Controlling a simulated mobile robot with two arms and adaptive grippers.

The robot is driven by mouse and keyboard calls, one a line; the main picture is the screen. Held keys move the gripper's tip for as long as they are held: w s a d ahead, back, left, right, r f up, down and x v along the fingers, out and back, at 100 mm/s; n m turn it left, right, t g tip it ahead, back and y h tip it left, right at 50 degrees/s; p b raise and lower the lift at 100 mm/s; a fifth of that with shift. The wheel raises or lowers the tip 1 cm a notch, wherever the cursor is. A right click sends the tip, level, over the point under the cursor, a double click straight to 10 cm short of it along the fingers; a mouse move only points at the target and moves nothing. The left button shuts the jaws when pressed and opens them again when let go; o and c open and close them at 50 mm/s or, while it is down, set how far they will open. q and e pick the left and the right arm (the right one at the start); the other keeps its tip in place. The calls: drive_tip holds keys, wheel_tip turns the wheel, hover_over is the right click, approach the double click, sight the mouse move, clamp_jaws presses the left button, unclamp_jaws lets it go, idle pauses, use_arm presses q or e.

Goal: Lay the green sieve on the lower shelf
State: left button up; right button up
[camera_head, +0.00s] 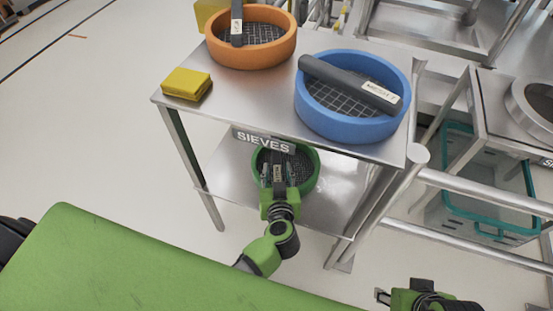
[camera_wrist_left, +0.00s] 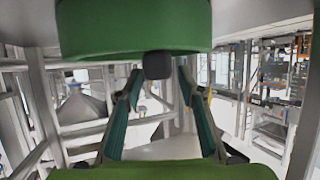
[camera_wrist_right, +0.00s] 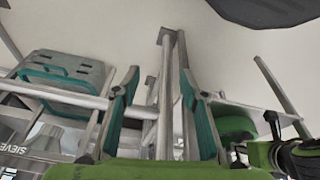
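The green sieve (camera_head: 312,172) is at the lower shelf (camera_head: 232,172) of the steel table and appears to lie on it. Its dark handle (camera_head: 278,168) points toward me, and the upper shelf's front edge hides its far part. My left gripper (camera_head: 278,178) is at the handle. In the left wrist view, the sieve's green wall (camera_wrist_left: 130,28) fills the top. The handle's end (camera_wrist_left: 158,65) shows between the left gripper's fingers (camera_wrist_left: 160,85), with gaps on both sides, so they are open. My right gripper (camera_wrist_right: 158,85) is open and empty, low at the right (camera_head: 384,297).
On the upper shelf (camera_head: 240,100) are an orange sieve (camera_head: 252,58), a blue sieve (camera_head: 350,124) and a yellow block (camera_head: 186,84). A "SIEVES" label (camera_head: 263,140) hangs at its front edge. A teal-rimmed bin (camera_head: 487,225) stands right, behind steel rails. Floor at left is clear.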

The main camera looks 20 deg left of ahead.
use_arm(q)
drive_tip(key=p+v, duration=0.1)
drive_tip(key=v, duration=0.5)
drive_tip(key=shift+s+r, duration=0.15)
drive_tip(key=shift+r, duration=0.05)
use_arm(e)
drive_tip(key=x, duration=0.6)
drive_tip(key=shift+s+f, duration=0.2)
drive_tip(key=shift+f, duration=0.15)
